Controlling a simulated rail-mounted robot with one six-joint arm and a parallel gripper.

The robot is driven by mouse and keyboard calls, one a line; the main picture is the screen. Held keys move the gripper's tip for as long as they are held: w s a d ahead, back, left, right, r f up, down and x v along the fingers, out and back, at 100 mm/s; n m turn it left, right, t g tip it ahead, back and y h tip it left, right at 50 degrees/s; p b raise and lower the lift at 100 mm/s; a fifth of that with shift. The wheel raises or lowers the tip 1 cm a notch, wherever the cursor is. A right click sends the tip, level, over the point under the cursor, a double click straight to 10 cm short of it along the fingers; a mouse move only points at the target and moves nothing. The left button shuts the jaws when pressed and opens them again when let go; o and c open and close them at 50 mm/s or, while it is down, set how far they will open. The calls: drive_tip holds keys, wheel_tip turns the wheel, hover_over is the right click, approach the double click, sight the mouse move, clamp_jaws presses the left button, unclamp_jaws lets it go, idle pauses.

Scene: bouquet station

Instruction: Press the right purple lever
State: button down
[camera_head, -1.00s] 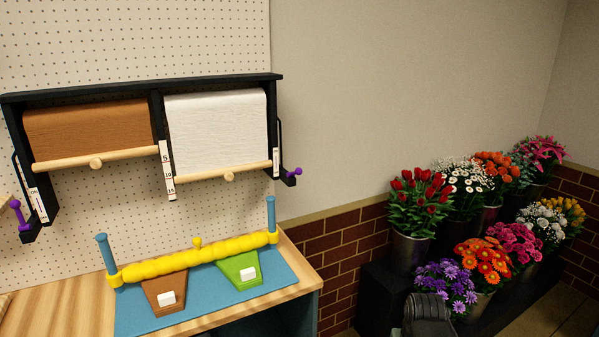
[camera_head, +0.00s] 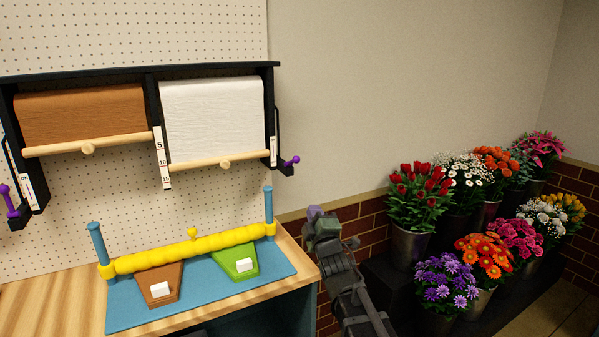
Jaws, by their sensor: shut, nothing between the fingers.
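The right purple lever (camera_head: 290,161) sticks out from the right end of the black wall rack (camera_head: 278,110), beside the white paper roll (camera_head: 213,120). A left purple lever (camera_head: 9,201) is at the rack's left end, by the brown paper roll (camera_head: 82,114). My gripper (camera_head: 316,213) is shut and empty. It shows in the picture below and a little to the right of the right lever, apart from it, off the right edge of the table. Its finger tips are small and partly unclear in this view.
The wooden table (camera_head: 255,290) bears a blue mat (camera_head: 205,300) with a yellow roller bar (camera_head: 185,249) between blue posts, a brown pad (camera_head: 160,285) and a green pad (camera_head: 238,261). Flower buckets (camera_head: 410,243) stand on a black stand at the right. The wall right of the lever is clear.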

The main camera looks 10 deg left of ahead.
sight(297, 162)
drive_tip(key=r+n, duration=0.1)
drive_tip(key=s+r+n+t+y, duration=0.1)
drive_tip(key=shift+s+a+r+n, duration=0.1)
drive_tip(key=shift+a+r+n, duration=0.05)
drive_tip(key=shift+n, duration=0.15)
drive_tip(key=p+x, duration=0.2)
drive_tip(key=x, duration=0.2)
drive_tip(key=p+x, duration=0.2)
drive_tip(key=x, duration=0.2)
drive_tip(key=p+x, duration=0.2)
drive_tip(key=x, duration=0.3)
drive_tip(key=shift+s+r, duration=0.1)
drive_tip(key=shift+r, duration=0.2)
drive_tip(key=shift+w+a+r, duration=0.1)
drive_tip(key=shift+w+a, duration=0.15)
drive_tip(key=shift+w, duration=0.15)
drive_tip(key=shift+r, duration=0.1)
